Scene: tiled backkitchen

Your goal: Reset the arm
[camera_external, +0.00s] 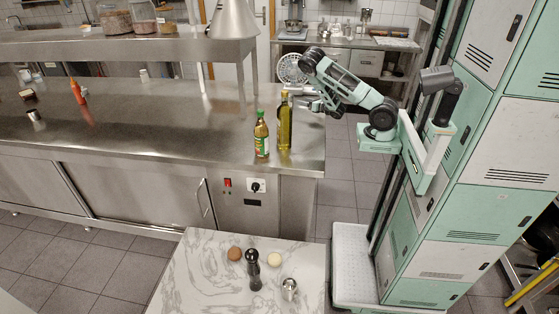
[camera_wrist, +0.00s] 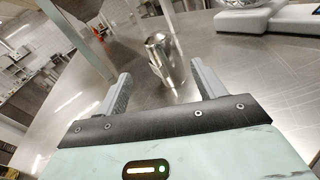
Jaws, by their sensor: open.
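My arm reaches left from the right side in the external view, and my gripper (camera_external: 308,98) is over the right end of the steel counter (camera_external: 190,115), close to the tall oil bottle (camera_external: 285,128). I cannot tell from this angle whether it touches the bottle. In the wrist view my gripper (camera_wrist: 160,70) has its two fingers spread apart. A shiny metal cup (camera_wrist: 166,58) shows beyond and between the fingers on a steel surface. Nothing appears held.
A shorter bottle with a green cap (camera_external: 261,136) stands left of the oil bottle. A raised steel shelf (camera_external: 130,46) runs above the counter. A marble table (camera_external: 205,270) in front holds a dark mill (camera_external: 253,270) and small items. Green lockers (camera_external: 440,215) stand at right.

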